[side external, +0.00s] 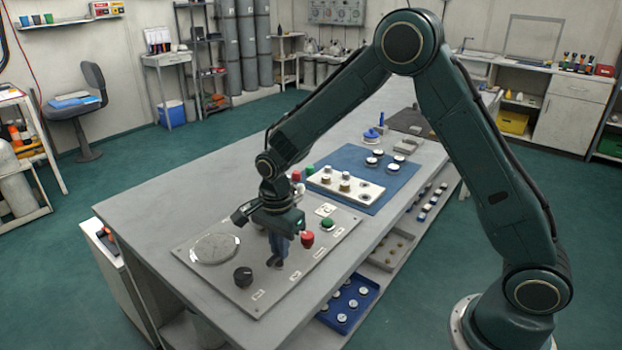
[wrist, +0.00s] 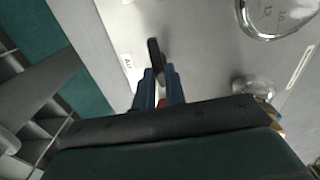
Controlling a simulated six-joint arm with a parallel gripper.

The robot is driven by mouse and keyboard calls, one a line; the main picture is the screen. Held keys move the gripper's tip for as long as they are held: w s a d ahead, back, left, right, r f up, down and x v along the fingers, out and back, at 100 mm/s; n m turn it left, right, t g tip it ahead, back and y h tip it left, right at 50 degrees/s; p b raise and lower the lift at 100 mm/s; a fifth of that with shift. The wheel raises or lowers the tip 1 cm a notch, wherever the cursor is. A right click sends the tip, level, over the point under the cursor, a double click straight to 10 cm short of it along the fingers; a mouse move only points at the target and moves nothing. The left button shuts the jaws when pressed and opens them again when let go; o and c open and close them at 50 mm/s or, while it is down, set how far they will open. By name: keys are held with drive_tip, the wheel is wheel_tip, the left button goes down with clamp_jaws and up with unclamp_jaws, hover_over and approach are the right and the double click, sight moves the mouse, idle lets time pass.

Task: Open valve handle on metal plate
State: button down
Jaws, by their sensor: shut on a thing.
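The metal plate (side external: 262,292) lies on the grey bench top and carries a round gauge, knobs and labels. My gripper (side external: 277,260) points down over the middle of the plate. In the wrist view its blue fingers (wrist: 158,92) are shut on a dark, narrow valve handle (wrist: 154,52), whose far end sticks out past the fingertips. A small red patch shows between the fingers. The handle's base and lower part are hidden by my gripper in both views. I cannot tell how far the handle is turned.
On the plate, the large gauge (side external: 214,248) is left of my gripper, a black knob (side external: 243,277) front left, and red (side external: 307,240) and green (side external: 327,223) knobs to the right. A blue mat (side external: 398,180) with several fittings and a white block (side external: 345,187) lies behind.

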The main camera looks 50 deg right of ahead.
drive_tip(key=shift+n, duration=0.4)
drive_tip(key=n, duration=0.3)
drive_tip(key=shift+w+n, duration=0.1)
drive_tip(key=shift+n, duration=0.2)
drive_tip(key=n, duration=0.3)
drive_tip(key=shift+a+n, duration=0.1)
drive_tip(key=shift+n, duration=0.2)
drive_tip(key=n, duration=0.3)
drive_tip(key=shift+w+n, duration=0.1)
drive_tip(key=shift+n, duration=0.2)
drive_tip(key=shift+a+n, duration=0.15)
drive_tip(key=shift+n, duration=2.05)
drive_tip(key=c, duration=1.5)
unclamp_jaws()
drive_tip(key=shift+o, duration=0.2)
drive_tip(key=shift+r, duration=0.1)
